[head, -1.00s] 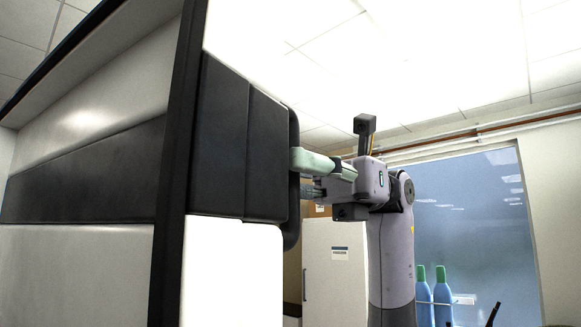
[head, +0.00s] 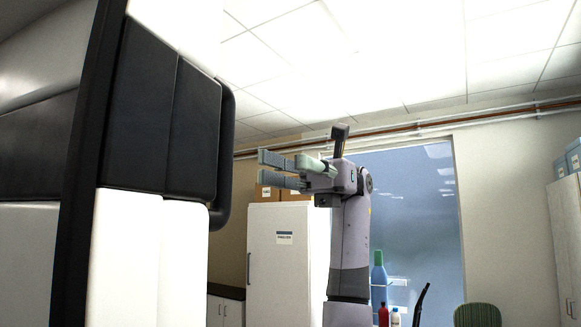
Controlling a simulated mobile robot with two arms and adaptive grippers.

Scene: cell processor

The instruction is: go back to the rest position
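My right gripper (head: 268,170) is in the middle of the head view, at the end of my raised grey arm. Its two grey fingers point left and stand apart, with nothing between them. The cell processor (head: 130,250) fills the left side, a tall white cabinet with a dark band and a black handle (head: 226,160) on its right edge. The fingertips are to the right of the handle in the picture, with a gap between them. My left gripper is not in view.
A white fridge-like cabinet (head: 288,255) with a label stands behind my arm, with cardboard boxes (head: 297,194) on top. Bottles (head: 379,275) stand by the window (head: 415,210). A green chair back (head: 478,315) is at the lower right.

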